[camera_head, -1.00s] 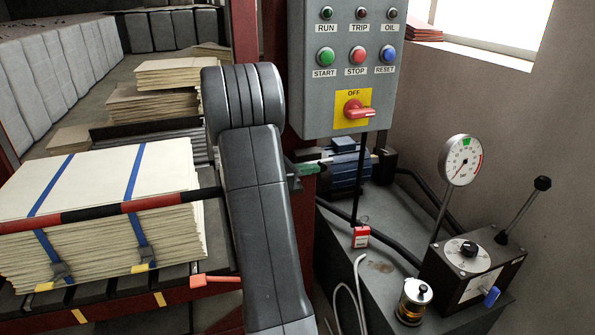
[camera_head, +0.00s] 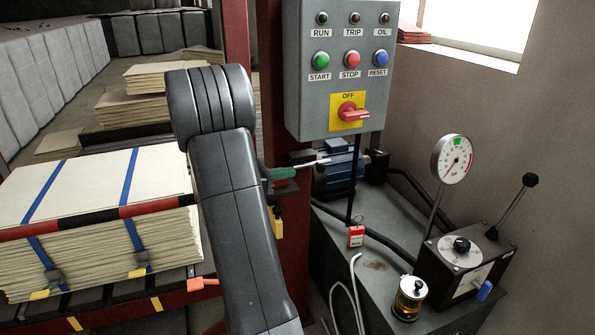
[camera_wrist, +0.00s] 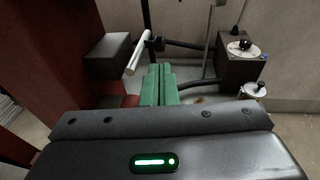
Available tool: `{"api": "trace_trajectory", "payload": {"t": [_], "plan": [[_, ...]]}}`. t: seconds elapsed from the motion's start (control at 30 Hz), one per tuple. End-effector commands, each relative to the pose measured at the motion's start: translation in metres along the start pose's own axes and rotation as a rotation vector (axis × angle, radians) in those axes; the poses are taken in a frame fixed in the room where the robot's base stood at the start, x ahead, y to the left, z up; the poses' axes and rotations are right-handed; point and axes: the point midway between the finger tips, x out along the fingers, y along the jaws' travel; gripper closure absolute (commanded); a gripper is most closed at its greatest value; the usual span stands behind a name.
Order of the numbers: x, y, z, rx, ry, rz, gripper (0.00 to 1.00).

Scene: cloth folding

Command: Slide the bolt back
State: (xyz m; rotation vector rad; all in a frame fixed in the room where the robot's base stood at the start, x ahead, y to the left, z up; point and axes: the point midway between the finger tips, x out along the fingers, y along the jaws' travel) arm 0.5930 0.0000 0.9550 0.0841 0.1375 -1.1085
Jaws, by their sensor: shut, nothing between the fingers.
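My gripper (camera_head: 284,173) shows at the right of my arm in the head view, by the red post. Its two green fingers (camera_wrist: 158,86) are shut together with nothing between them. A pale round rod (camera_wrist: 141,54), which looks like part of the bolt, lies just left of and beyond the fingertips in the wrist view. In the head view the thin pale rod (camera_head: 312,163) extends right from beside the green fingers. I cannot tell whether the fingers touch it. A dark block (camera_wrist: 109,52) sits left of the rod. The rest of the bolt is hidden.
The red post (camera_head: 293,235) stands close by, with a yellow padlock-like piece (camera_head: 276,223) on it. A grey control panel (camera_head: 345,100) hangs above. A blue motor (camera_head: 338,172), a gauge (camera_head: 452,159) and a lever box (camera_head: 465,262) stand to the right. Strapped sheets (camera_head: 90,190) lie left.

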Motion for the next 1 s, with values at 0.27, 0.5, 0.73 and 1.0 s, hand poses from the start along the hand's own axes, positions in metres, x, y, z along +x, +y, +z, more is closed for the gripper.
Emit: {"api": "trace_trajectory", "payload": {"t": [0.27,0.5,0.73,1.0], "plan": [[-0.05,0.001,0.0,0.0,0.0,0.002,1.0],[-0.066,0.0,0.0,0.0,0.0,0.0,1.0],[-0.067,0.0,0.0,0.0,0.0,-0.001,1.0],[-0.059,0.0,0.0,0.0,0.0,-0.002,1.0]]}}
